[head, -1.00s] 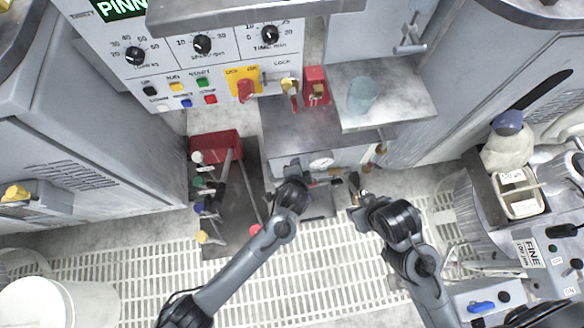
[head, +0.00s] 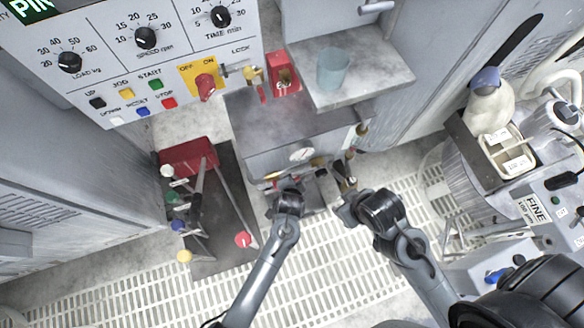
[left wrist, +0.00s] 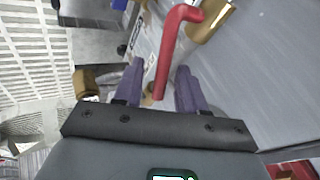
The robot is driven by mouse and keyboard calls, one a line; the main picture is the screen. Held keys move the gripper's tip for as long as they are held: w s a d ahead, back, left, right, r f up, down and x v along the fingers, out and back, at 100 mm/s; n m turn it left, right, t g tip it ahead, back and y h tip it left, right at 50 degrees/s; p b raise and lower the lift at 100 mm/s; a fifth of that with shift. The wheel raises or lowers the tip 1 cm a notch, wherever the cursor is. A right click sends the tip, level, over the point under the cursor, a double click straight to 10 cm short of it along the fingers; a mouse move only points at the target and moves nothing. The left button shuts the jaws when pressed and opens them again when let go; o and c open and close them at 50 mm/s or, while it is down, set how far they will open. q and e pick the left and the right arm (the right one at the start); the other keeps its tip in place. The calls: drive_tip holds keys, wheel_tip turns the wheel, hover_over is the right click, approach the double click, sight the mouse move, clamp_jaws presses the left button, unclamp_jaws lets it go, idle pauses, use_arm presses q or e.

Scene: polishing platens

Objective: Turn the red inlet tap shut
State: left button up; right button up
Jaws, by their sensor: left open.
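The red inlet tap shows in the left wrist view as a red bent lever (left wrist: 173,45) beside a brass fitting (left wrist: 213,20). The lever's straight end lies between the two purple fingers of my left gripper (left wrist: 158,88), which is open, with gaps visible on both sides. In the head view my left gripper (head: 285,188) is at the front of the grey cabinet below the round gauge (head: 302,153); it and its arm largely hide the tap there. My right gripper (head: 345,183) is near brass fittings to the right; its fingers are too unclear to judge.
A dark stand (head: 222,215) with a red box and several coloured-knob levers is to the left. A shelf with a bluish cup (head: 333,68) is above right. A red-handled ON/OFF switch (head: 205,86) is on the control panel. A white grated floor (head: 330,275) lies below.

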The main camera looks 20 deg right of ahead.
use_arm(q)
drive_tip(key=shift+b+x, duration=0.5)
drive_tip(key=shift+x, duration=0.45)
drive_tip(key=shift+w, duration=0.1)
clamp_jaws()
